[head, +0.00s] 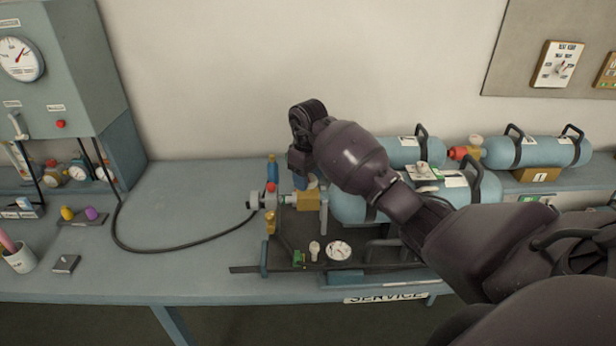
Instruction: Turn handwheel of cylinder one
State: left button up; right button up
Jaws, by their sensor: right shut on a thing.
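Blue cylinders lie on a breathing set on the bench, and the nearest cylinder (349,207) is partly behind my right arm. Its brass valve (307,200) with a grey fitting and a red knob (270,187) points left. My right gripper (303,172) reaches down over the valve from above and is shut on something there. The wrist hides what the fingers hold, so I cannot see the handwheel itself clearly. My left gripper is not in view.
A black hose (170,250) runs from the valve fitting to the gauge panel (60,70) at left. A pressure gauge (339,250) lies on the black backplate. Another cylinder (540,151) lies at the back right. The bench (185,190) left of the valve is mostly clear.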

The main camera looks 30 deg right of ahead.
jog(key=shift+r, duration=0.1)
jog(key=o, duration=0.9)
